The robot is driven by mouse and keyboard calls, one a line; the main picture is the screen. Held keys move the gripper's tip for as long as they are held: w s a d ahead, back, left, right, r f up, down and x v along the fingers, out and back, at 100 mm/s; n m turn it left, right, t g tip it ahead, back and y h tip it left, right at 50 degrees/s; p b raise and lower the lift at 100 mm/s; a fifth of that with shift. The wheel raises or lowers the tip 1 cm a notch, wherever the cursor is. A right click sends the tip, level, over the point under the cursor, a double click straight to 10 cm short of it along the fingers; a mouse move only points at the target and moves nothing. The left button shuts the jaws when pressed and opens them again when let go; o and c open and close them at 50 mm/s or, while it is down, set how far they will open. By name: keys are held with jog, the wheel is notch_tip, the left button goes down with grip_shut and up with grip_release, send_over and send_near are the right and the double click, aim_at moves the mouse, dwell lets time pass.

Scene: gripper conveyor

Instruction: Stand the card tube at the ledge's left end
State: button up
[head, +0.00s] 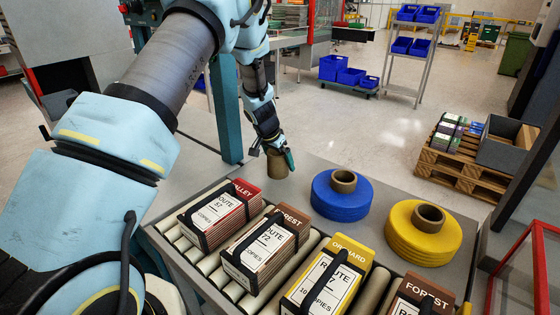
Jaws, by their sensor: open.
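The card tube (277,168), short and brown, stands upright at the left end of the grey ledge (308,180), behind the conveyor. My gripper (272,153) is open over the tube's top, with one finger to its left and the teal-tipped finger at its right. The upper part of the tube is partly hidden by the gripper. I cannot tell whether the fingers touch it.
A blue roll (341,198) and a yellow roll (422,236), each with a brown core, sit on the ledge right of the tube. Strapped bundles (264,248) lie on the roller conveyor in front. A teal post (226,110) rises close left of my gripper.

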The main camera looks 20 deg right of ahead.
jog(key=shift+r, duration=0.1)
jog(key=shift+r, duration=0.2)
jog(key=b+v, duration=0.2)
jog(key=v, duration=1)
jog(key=s+a+r+n+y, duration=0.1)
jog(key=s+a+n, duration=0.2)
jog(key=a, duration=0.8)
jog(key=s+a+r+n+y, duration=0.1)
jog(key=s+a+r+n, duration=0.15)
jog(key=a, duration=0.85)
jog(key=s+a+n+y, duration=0.1)
jog(key=s+a+n, duration=0.5)
jog(key=s+a, duration=0.5)
jog(key=shift+s+a+f+y, duration=0.35)
jog(key=shift+s+a+y, duration=0.05)
jog(key=shift+a, duration=0.35)
